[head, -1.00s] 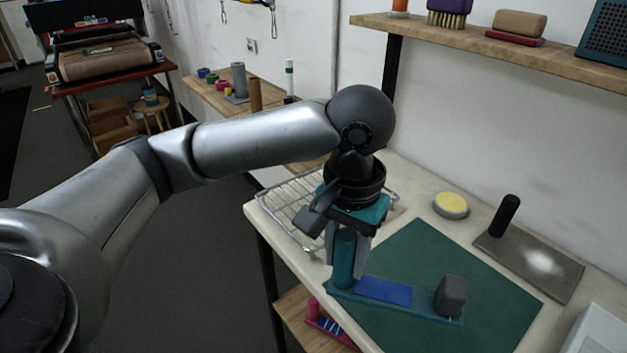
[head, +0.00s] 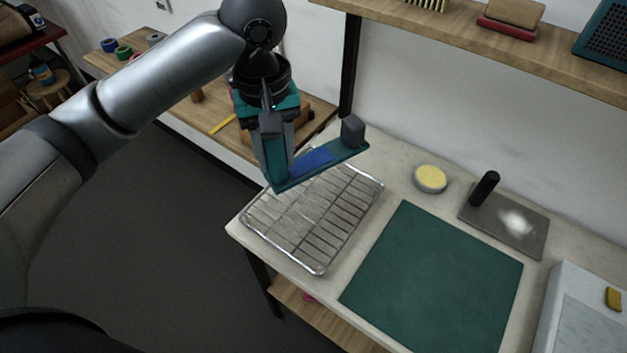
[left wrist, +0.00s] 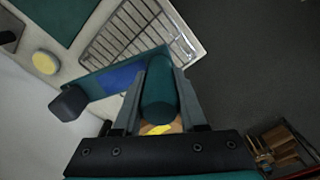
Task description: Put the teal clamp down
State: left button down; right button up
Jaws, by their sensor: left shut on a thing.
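The teal clamp (head: 345,153) has a long flat base with a blue patch, a dark grey block at one end and a teal upright post at the other. My left gripper (head: 278,165) is shut on the post and holds the clamp in the air over the far end of the wire rack (head: 316,273). In the left wrist view the post of the teal clamp (left wrist: 158,95) sits between the two fingers of my left gripper (left wrist: 160,100). The clamp's base is tilted in the head view. My right gripper is not in view.
A green mat (head: 435,280) lies bare on the pale bench. Behind it are a round yellow-topped tin (head: 430,179) and a grey plate with a black handle (head: 486,188). A wooden shelf (head: 460,30) overhangs the back. The rack is empty.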

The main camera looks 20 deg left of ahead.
pick_arm(q)
jog(key=r+n+p, duration=0.2)
jog(key=r+p, duration=0.1)
jog(key=w+a+r+n+p, duration=0.1)
jog(key=r+p, duration=0.1)
jog(key=shift+n, duration=0.3)
jog(key=p, duration=0.1)
jog(key=b, duration=0.2)
send_over(281, 218)
jog(key=shift+n, duration=0.4)
notch_tip(281, 218, down, 20)
jog(key=shift+w+r, duration=0.1)
jog(key=shift+r, duration=0.05)
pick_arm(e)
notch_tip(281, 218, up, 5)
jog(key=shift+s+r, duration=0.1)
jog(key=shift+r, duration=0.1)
pick_arm(q)
jog(key=shift+c, duration=2.3)
grip_release()
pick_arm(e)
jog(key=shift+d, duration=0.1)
pick_arm(q)
notch_tip(281, 218, up, 12)
jog(key=shift+r+p, duration=0.1)
jog(key=shift+p, duration=0.5)
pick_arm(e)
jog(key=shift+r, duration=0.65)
